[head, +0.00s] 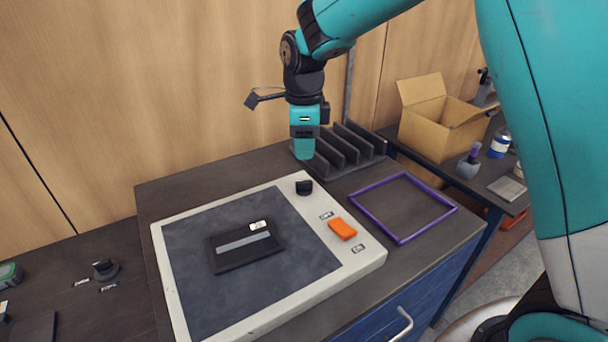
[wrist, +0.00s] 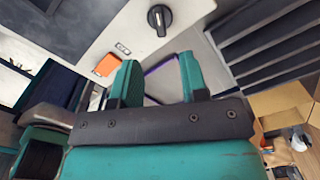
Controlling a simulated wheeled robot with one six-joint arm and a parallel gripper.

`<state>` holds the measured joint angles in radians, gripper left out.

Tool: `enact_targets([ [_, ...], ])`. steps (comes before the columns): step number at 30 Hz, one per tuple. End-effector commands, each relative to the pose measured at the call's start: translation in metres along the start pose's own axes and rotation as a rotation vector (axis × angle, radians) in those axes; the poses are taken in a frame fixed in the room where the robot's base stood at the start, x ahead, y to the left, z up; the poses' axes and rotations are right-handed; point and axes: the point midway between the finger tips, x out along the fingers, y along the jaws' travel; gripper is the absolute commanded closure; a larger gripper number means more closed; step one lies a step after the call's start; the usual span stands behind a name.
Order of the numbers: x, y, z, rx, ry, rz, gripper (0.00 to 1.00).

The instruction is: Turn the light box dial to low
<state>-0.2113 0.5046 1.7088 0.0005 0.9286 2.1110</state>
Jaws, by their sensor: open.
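The light box (head: 375,257) is a pale case with a dark grey panel (head: 190,240) on the bench. Its black dial (head: 304,187) sits at the far right corner of the case. The dial also shows in the wrist view (wrist: 166,30), with a pale line on its face. I cannot read any low mark beside it. My gripper (head: 303,153) points down just above and behind the dial, apart from it. In the wrist view its two teal fingers (wrist: 157,72) are apart with nothing between them.
An orange switch (head: 342,229) with small labels is on the light box; a black flat holder (head: 245,246) lies on the panel. A dark slotted rack (head: 345,150) stands close to my gripper. A purple frame (head: 403,240) lies right. Another black knob (head: 105,269) is on the left bench.

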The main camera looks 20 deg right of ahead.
Motion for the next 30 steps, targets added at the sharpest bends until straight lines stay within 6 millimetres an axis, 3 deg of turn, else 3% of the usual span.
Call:
enact_targets([
  [6, 0.047, 0.001, 0.0, -0.001, 0.003, 0.005, 0.6],
  [12, 0.078, 0.001, 0.0, -0.002, 0.002, 0.003, 0.6],
  [18, 0.09, 0.001, 0.0, -0.002, 0.0, 0.0, 0.6],
  [25, 0.091, 0.0, 0.0, -0.002, -0.001, -0.001, 0.6],
  [26, 0.091, 0.0, 0.0, -0.002, -0.001, 0.0, 0.62],
  [30, 0.091, 0.0, 0.0, -0.002, -0.001, 0.0, 0.94],
])
